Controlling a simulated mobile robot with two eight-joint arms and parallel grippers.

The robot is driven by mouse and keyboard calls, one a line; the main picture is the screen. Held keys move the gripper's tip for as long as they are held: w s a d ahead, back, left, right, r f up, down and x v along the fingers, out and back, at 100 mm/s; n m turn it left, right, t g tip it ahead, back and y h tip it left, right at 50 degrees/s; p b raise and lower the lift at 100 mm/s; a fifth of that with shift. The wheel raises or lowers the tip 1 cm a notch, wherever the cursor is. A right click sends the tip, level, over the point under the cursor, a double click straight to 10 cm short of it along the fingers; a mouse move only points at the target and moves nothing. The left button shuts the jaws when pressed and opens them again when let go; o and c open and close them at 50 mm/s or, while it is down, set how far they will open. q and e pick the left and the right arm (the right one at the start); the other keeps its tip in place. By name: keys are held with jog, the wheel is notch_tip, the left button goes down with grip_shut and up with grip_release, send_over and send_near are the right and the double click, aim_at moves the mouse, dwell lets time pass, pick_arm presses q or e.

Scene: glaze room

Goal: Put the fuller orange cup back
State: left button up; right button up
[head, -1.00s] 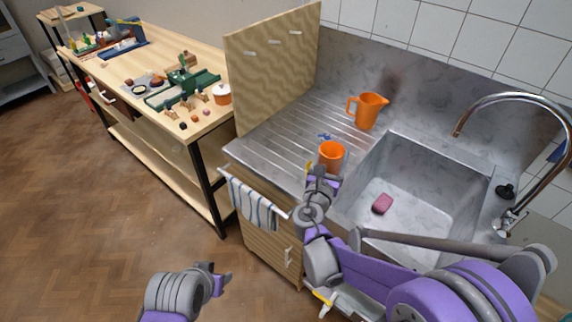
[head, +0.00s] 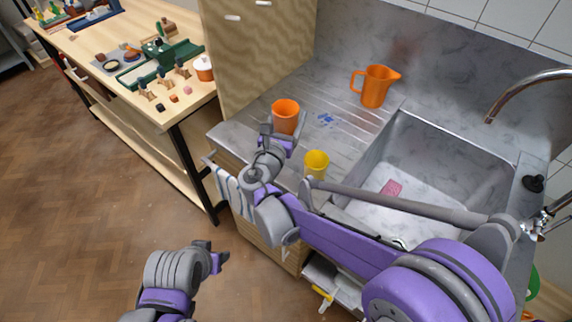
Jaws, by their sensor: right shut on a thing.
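An orange cup (head: 285,115) is upright at the left end of the ribbed drainboard (head: 345,138), by the wooden panel. My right gripper (head: 279,137) is shut on its near side; I cannot tell whether its base touches the board. The gripper hides its lower part, and how full it is cannot be made out. A yellow cup (head: 316,165) stands nearer, just right of my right forearm. An orange jug (head: 375,87) stands behind on the board. My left gripper (head: 215,252) is low over the floor, empty, with its fingers apart.
The sink (head: 440,165) with a pink sponge (head: 391,188) lies right of the board, under a tap (head: 530,90). A tall wooden panel (head: 255,55) bounds the board on the left. A small blue item (head: 326,119) lies on the board. A workbench (head: 90,45) stands beyond.

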jog(key=f, duration=0.1)
jog(key=w+f, duration=0.1)
jog(key=f, duration=0.4)
jog(key=shift+s+f+b, duration=0.2)
jog(key=shift+f+b, duration=0.1)
jog(key=shift+f, duration=0.05)
jog(key=shift+w+f, duration=0.1)
jog(key=shift+f, duration=0.55)
pick_arm(q)
jog(key=shift+x, duration=0.9)
pick_arm(e)
jog(key=shift+f, duration=1.55)
pick_arm(q)
jog(key=shift+s, duration=0.15)
pick_arm(e)
jog(key=shift+f+b, duration=0.15)
jog(key=shift+b, duration=0.2)
pick_arm(q)
jog(key=shift+f, duration=0.25)
pick_arm(e)
jog(key=o, duration=1.4)
